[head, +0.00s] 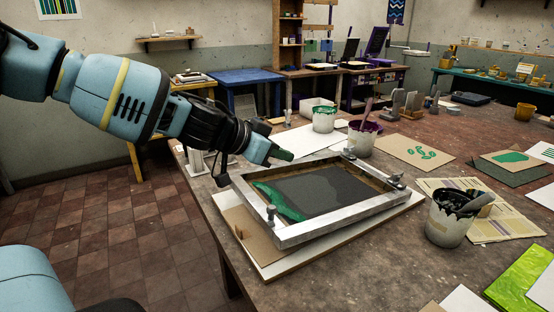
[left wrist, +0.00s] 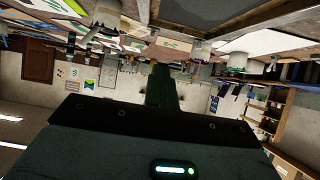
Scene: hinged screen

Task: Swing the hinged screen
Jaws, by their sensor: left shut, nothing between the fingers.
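The hinged screen (head: 342,221) is a pale metal frame with dark mesh and a green patch along its left side. It lies low and nearly flat over a white and brown base board (head: 245,232) on the worktable. I cannot tell whether its front edge touches the board. Clamp-like fittings sit on its rails. My left gripper (head: 281,154) is shut and empty, just above and beyond the screen's back-left corner. I cannot tell whether it touches the frame. Its dark green fingers show together in the left wrist view (left wrist: 161,85). My right gripper is not in view.
Pots stand behind the screen (head: 324,119) and (head: 363,138), and a pot of tools (head: 449,220) stands to its right. Printed sheets (head: 416,152) and a green packet (head: 525,280) lie on the right of the worktable (head: 345,272). Tiled floor is open at left.

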